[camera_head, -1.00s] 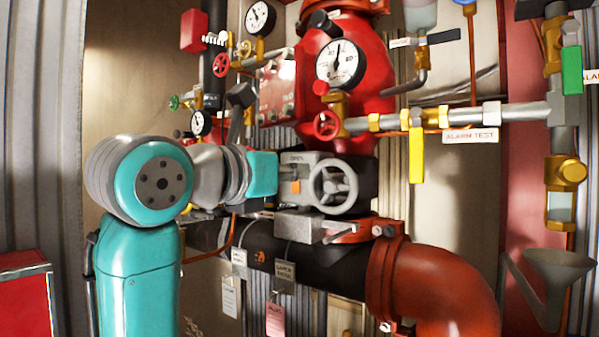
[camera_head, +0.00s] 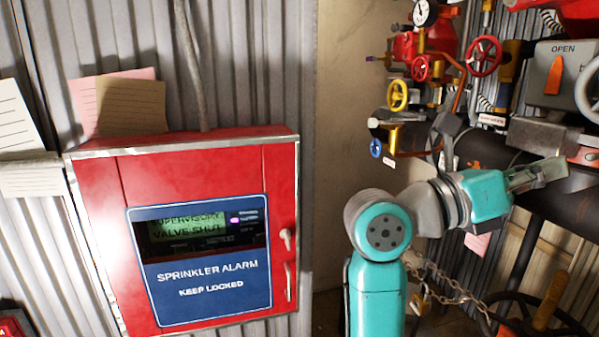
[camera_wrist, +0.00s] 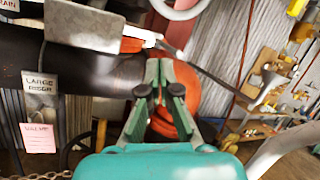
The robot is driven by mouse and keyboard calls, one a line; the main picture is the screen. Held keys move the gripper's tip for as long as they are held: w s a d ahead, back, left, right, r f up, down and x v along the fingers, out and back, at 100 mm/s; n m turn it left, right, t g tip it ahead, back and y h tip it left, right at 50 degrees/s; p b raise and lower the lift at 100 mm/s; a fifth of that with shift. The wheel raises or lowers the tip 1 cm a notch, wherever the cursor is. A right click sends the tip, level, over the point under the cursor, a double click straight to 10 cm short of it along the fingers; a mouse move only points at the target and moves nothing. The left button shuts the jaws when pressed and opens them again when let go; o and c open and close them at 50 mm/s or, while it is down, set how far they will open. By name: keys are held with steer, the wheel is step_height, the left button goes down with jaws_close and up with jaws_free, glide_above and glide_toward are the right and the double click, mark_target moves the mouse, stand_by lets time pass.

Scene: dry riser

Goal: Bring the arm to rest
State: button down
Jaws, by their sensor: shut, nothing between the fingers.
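My teal and grey arm stands right of centre in the head view. My gripper (camera_head: 552,172) reaches to the right, in front of the large dark pipe (camera_head: 468,160). In the wrist view its two green fingers (camera_wrist: 160,72) are together with nothing between them. Behind the fingertips is a red-orange pipe part (camera_wrist: 172,118). The grey valve box marked OPEN (camera_head: 562,75), with an orange pointer, is above the gripper in the head view. I cannot tell how far apart the gripper and pipe are.
A red sprinkler alarm cabinet (camera_head: 200,170) is left of my arm; its display seems to read "SUPERVISORY VALVE SHUT". A chain (camera_head: 450,285) and a dark handwheel (camera_head: 550,318) are at lower right. Shelves (camera_wrist: 275,85) show in the wrist view.

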steer(key=s+a+f+m+t+y, duration=0.4)
steer(key=f+m+t, duration=0.5)
steer(key=f+m, duration=0.2)
steer(key=s+a+f+m+t+y, duration=0.3)
steer(key=s+f+m+t+y, duration=0.15)
steer(key=f+m+t, duration=0.5)
steer(key=s+a+f+m+t+y, duration=0.45)
steer(key=f+m+t, duration=0.25)
steer(key=f+m, duration=0.5)
steer(key=s+a+f+n+g+y, duration=0.1)
steer(key=s+f+n+g+y, duration=0.3)
steer(key=s+f, duration=0.5)
steer(key=s+a+f+n+g+y, duration=0.2)
steer(key=s+f+n+g+y, duration=0.2)
steer(key=s+f, duration=0.5)
steer(key=s+n+g, duration=0.2)
steer(key=n, duration=0.1)
steer(key=shift+a, duration=0.25)
